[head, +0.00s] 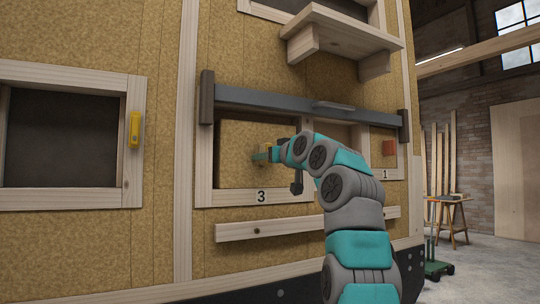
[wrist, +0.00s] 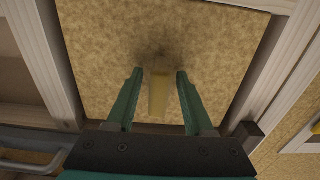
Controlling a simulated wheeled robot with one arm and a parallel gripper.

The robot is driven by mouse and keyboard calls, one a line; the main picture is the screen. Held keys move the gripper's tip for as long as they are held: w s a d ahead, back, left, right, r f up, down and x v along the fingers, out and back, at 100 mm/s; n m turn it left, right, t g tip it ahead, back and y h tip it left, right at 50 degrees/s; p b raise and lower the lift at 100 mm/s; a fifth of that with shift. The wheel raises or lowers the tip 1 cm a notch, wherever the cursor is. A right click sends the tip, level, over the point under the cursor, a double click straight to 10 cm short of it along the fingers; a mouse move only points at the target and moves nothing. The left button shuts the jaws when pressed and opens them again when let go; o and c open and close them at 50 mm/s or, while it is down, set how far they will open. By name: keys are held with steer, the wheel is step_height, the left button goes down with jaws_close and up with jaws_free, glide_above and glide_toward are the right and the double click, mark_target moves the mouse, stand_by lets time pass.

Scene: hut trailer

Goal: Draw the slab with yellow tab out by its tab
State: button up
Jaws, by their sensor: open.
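The slab (head: 238,135) is a tan fibrous panel in the framed opening marked 3. It fills most of the wrist view (wrist: 100,45). Its yellow tab (wrist: 158,95) sticks out from its face; in the head view my gripper mostly hides it. My gripper (wrist: 160,74) is open, with one green finger on each side of the tab. A gap shows between the tab and each finger. In the head view my gripper (head: 262,153) is close in front of the slab.
A grey bar (head: 270,97) with a handle crosses above the slab, held by dark brackets. An orange-red tab (head: 389,147) is at right, above label 1. A yellow block (head: 135,130) sits on the left window frame. A wooden shelf (head: 345,35) juts out above; a wooden rail (head: 255,228) runs below.

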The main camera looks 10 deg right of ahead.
jaws_close()
stand_by(0.3)
stand_by(0.3)
